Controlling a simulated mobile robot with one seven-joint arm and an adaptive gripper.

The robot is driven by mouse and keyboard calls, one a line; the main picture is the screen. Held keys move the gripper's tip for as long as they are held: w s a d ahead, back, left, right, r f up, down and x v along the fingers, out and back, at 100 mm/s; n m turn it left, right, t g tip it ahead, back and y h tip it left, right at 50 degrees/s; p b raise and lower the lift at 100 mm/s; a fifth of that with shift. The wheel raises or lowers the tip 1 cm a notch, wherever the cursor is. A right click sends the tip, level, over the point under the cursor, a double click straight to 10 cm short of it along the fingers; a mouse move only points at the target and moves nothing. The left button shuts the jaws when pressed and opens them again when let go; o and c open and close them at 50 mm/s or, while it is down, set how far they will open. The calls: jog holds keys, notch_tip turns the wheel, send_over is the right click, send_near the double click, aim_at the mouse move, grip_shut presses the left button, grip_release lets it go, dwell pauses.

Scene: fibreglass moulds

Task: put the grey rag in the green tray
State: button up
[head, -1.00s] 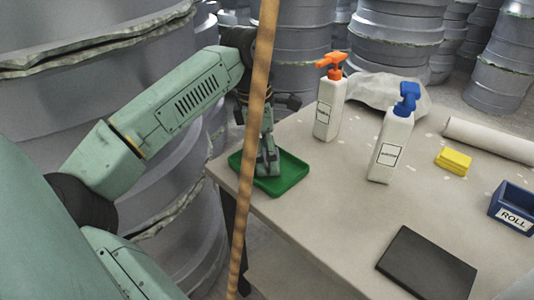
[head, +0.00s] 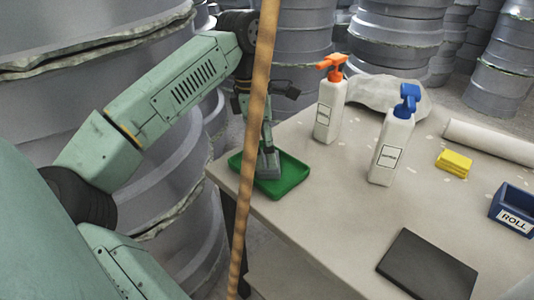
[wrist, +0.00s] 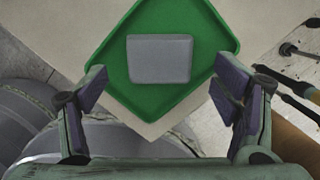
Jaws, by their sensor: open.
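The grey rag (wrist: 159,59) lies in the green tray (wrist: 125,90), seen in the wrist view as a flat grey rectangle on the tray floor. In the head view the green tray (head: 293,178) sits at the table's near left corner, with the grey rag (head: 269,165) in it below my gripper. My gripper (wrist: 165,92) is open and empty, its two fingers apart on either side of the tray in the wrist view. It is above the tray, and the rag is clear of the fingers.
A spray bottle with an orange head (head: 329,108) and one with a blue head (head: 391,147) stand on the table (head: 340,215). A yellow sponge stack (head: 453,163), a blue bin (head: 514,208) and a dark flat slab (head: 427,265) lie right. A brown pole (head: 252,130) crosses before my arm.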

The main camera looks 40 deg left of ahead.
jog(key=shift+s+a+r, duration=0.1)
jog(key=shift+a+r, duration=0.05)
jog(key=shift+r, duration=1)
jog(key=shift+s+a+r, duration=0.1)
jog(key=shift+r, duration=1)
